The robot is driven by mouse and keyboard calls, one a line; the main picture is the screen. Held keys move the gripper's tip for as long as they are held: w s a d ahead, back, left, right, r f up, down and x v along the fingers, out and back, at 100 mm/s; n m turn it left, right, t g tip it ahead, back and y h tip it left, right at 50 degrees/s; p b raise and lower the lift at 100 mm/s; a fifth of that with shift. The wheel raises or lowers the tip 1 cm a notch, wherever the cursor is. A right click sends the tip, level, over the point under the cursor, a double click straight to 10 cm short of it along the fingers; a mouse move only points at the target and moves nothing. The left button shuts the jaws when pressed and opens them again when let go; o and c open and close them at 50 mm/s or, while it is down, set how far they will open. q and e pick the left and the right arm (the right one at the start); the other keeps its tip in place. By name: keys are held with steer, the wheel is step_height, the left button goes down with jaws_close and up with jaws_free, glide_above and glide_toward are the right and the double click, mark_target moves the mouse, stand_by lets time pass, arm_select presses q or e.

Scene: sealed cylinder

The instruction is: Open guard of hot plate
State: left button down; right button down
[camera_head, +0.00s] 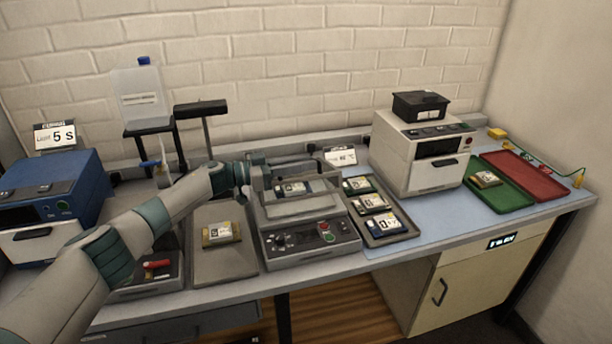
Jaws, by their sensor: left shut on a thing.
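The hot plate (307,243) is a grey unit on the bench, with dark buttons and a red and a green button on its front panel. Its guard (301,207) is a clear, pale-framed cover over the plate. A dark board with a white label (293,188) shows behind or through the guard. My left gripper (258,172) reaches in from the left and is shut at the guard's upper left side. Its fingertips are small and partly hidden, so the exact grip point is unclear. My right gripper is out of view.
Left of the hot plate is a grey tray (210,270) with a board. To its right, another tray (401,238) holds boards. A white machine (402,160) with a black box stands beyond it. Green (509,197) and red (540,187) trays lie at right. A black stand (202,110) rises behind my arm.

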arm_select(q)
steer(key=w+r+n+b, duration=0.1)
steer(key=w+a+r+n, duration=0.1)
steer(key=shift+w+b, duration=0.4)
steer(key=shift+w+a+r+n+b, duration=0.2)
steer(key=shift+w+r+n+b, duration=0.25)
steer(key=shift+w+b, duration=0.15)
steer(key=shift+w+a+r+n+b, duration=0.15)
steer(key=shift+w+r+n+b, duration=0.2)
steer(key=shift+w+r+b, duration=0.2)
steer(key=shift+s+f, duration=0.1)
steer(key=c, duration=1.8)
jaws_free()
steer(key=shift+a, duration=0.15)
